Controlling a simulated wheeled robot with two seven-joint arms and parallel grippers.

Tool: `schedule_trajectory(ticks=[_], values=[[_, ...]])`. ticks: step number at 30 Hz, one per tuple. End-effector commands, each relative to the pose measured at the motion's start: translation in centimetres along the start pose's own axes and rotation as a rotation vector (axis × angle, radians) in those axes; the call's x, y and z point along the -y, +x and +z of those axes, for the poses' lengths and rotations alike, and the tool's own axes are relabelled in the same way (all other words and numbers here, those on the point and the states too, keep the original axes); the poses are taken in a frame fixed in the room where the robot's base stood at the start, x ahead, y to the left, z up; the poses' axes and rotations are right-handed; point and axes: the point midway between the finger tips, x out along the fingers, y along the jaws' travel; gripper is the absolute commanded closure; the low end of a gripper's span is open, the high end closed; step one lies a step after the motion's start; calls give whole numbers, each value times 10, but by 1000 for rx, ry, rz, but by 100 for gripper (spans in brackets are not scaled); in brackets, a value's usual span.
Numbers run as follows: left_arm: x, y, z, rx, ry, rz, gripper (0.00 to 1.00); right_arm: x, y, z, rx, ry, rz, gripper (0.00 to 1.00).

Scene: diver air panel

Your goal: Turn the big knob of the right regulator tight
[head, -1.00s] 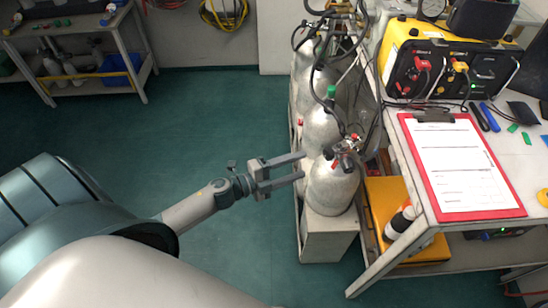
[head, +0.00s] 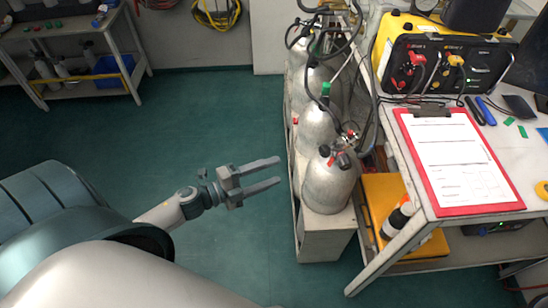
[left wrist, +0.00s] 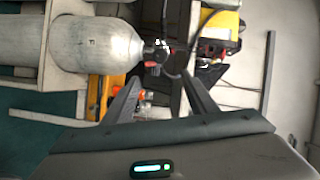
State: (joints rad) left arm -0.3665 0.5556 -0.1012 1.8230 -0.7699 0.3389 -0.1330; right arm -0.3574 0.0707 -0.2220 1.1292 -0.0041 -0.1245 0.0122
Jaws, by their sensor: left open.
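My left gripper (head: 279,171) is open and empty, its two fingers pointing right toward the front grey cylinder (head: 327,187). A clear gap separates the fingertips from it. On top of the cylinder is a valve fitting (head: 342,158) with dark and red parts. In the left wrist view, this fitting (left wrist: 153,55) lies beyond the open fingertips (left wrist: 160,80), with the cylinder (left wrist: 95,42) to its left. The yellow-and-black panel (head: 440,66) bears a red knob-like part (head: 410,60) and a yellow one (head: 457,62). I cannot tell which part is the right regulator's big knob. My right gripper is not in view.
More cylinders (head: 317,124) stand behind the front one, with black hoses above. A bench at the right holds a red clipboard (head: 462,211). A yellow case (head: 385,192) sits below it. Green floor (head: 225,120) is clear around my gripper.

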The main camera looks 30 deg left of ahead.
Motion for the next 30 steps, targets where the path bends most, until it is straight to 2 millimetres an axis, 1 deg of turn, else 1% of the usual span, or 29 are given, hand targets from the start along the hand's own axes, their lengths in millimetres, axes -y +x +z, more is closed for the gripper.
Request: schedule_trajectory(ticks=[5, 8, 11, 18, 21, 25, 30], values=[[-3, 1, 2, -10, -95, -2, 48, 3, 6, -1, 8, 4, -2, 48], [-5, 2, 3, -24, -231, -6, 48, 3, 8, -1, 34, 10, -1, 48], [-8, 3, 6, -42, -418, -9, 48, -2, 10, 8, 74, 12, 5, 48], [-11, 4, 14, -89, -917, -8, 48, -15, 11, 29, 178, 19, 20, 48], [-11, 4, 18, -102, -1070, -6, 48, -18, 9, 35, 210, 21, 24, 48], [-10, 5, 19, -113, -1179, -4, 48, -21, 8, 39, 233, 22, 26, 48], [-8, 4, 20, -115, -1205, -4, 48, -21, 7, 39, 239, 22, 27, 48]])
